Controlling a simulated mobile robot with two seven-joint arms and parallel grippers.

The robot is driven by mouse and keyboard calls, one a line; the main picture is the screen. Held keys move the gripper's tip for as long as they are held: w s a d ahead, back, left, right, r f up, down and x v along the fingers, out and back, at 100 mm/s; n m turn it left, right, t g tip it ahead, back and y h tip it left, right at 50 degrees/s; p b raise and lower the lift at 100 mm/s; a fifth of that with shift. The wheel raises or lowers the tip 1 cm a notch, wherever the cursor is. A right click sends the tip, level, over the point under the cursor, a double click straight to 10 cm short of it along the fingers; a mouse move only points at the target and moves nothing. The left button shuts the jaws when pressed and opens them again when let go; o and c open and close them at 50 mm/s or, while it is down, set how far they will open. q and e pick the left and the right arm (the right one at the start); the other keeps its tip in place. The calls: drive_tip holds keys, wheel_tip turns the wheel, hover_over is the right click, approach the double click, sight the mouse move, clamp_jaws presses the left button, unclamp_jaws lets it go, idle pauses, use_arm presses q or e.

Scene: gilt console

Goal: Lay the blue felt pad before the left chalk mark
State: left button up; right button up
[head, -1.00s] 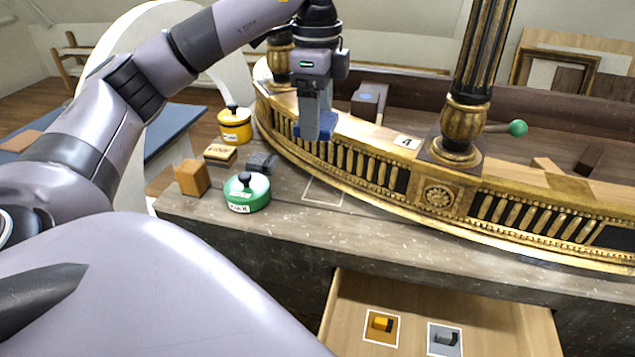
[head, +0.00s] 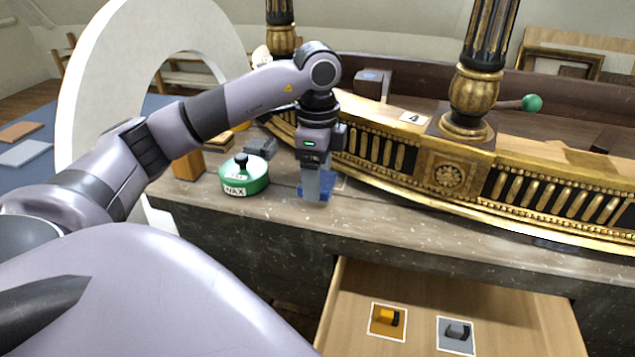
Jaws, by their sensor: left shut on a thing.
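The blue felt pad (head: 322,191) is held in my left gripper (head: 312,178), low over the grey bench top in front of the gilt console. I cannot tell whether the pad touches the bench. Part of a thin white chalk outline (head: 342,182) shows on the bench just behind and to the right of the pad. The gripper and pad hide the rest of it. My right gripper is not in view.
A green WAX tin (head: 243,180) stands just left of the pad, with a dark grey block (head: 261,147) behind it and an orange-brown block (head: 189,165) farther left. The gilt console (head: 450,172) rises behind. Below, an open drawer (head: 350,285) holds two picture cards.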

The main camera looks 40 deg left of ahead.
use_arm(q)
drive_tip(key=shift+f, duration=0.9)
drive_tip(key=shift+f, duration=0.15)
drive_tip(key=o, duration=1)
drive_tip(key=shift+o, duration=0.2)
drive_tip(key=shift+r, duration=0.25)
wheel_tip(320, 180, up, 12)
drive_tip(key=p, duration=0.3)
